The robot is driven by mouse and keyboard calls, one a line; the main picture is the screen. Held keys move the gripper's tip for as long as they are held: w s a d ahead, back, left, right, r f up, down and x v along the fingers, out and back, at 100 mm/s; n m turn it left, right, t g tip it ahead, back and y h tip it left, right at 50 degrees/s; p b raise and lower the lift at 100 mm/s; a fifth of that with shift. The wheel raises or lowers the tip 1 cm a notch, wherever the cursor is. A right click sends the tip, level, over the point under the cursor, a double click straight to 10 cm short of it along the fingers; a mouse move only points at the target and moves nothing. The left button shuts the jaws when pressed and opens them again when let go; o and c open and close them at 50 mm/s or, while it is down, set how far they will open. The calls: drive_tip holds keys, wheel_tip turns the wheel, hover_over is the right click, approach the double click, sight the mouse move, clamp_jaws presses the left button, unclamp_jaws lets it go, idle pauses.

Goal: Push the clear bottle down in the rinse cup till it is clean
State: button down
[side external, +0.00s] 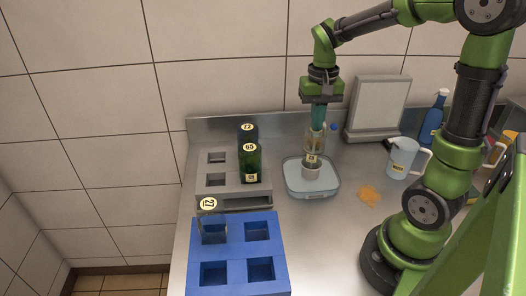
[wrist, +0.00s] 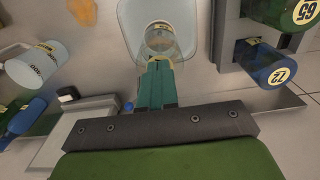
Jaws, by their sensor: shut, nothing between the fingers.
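The clear bottle (side external: 314,146) stands upright in the rinse cup (side external: 311,170), which sits on a pale blue tray (side external: 325,190). My gripper (side external: 318,124) points straight down at the top of the bottle, with its green fingers shut together and nothing between them. In the wrist view the fingertips (wrist: 158,66) reach to or just into the bottle's mouth; I cannot tell if they touch. The bottle also shows in the wrist view (wrist: 168,45), below the fingertips. The bottle's lower end is hidden in the cup.
A grey rack (side external: 205,203) holds bottles labelled 65 (side external: 250,165) and 72 (side external: 247,132). A blue rack (side external: 237,275) holds a clear bottle labelled 27 (side external: 212,228).

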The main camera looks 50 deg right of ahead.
idle(0.3)
drive_tip(key=shift+r, duration=2.5)
drive_tip(key=shift+f, duration=0.15)
drive_tip(key=shift+f, duration=2.4)
drive_tip(key=shift+r, duration=2.55)
